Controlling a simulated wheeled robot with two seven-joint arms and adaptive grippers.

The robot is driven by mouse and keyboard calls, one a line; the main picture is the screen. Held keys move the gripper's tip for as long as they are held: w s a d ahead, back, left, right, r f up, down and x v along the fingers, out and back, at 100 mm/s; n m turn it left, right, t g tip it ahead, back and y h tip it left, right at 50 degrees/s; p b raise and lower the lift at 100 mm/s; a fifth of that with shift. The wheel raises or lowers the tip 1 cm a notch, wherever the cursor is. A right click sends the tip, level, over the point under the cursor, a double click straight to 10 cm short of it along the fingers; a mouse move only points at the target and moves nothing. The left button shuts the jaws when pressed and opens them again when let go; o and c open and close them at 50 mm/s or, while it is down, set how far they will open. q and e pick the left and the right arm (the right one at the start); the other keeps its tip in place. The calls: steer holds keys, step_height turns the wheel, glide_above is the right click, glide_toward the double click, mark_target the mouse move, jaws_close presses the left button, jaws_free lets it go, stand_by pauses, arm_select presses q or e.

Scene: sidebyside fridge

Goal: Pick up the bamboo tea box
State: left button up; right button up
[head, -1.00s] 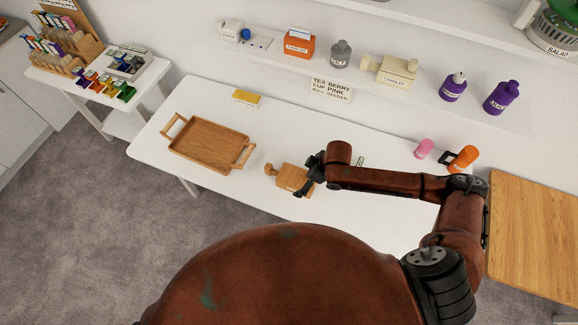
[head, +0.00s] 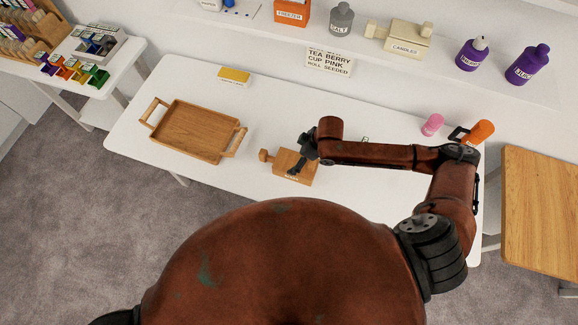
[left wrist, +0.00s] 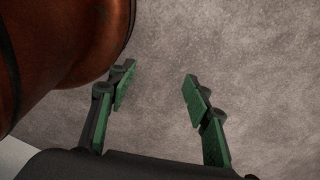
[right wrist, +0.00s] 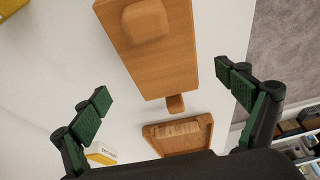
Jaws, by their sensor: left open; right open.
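The bamboo tea box (head: 298,170) is a small light-wood box with a knob on its left end, on the white table. My right gripper (head: 303,158) is at the box in the head view and partly covers it. In the right wrist view the box (right wrist: 158,65) shows a rounded raised piece on its face and lies ahead, between the lines of the two open fingers (right wrist: 165,95). Neither finger visibly grips it. My left gripper (left wrist: 158,88) is open and empty above the grey floor; it is out of the head view.
A wooden tray (head: 193,131) stands left of the box. A yellow item (head: 235,75) is at the table's back. Pink (head: 432,125) and orange (head: 478,132) containers stand at the right. A shelf (head: 370,62) with labelled containers runs behind. The table's front edge is close.

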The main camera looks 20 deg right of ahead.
mark_target(291, 161)
steer(key=x, duration=0.8)
steer(key=shift+s+a, duration=0.1)
steer(key=shift+c, duration=0.5)
steer(key=shift+r, duration=0.1)
steer(key=c, duration=1.4)
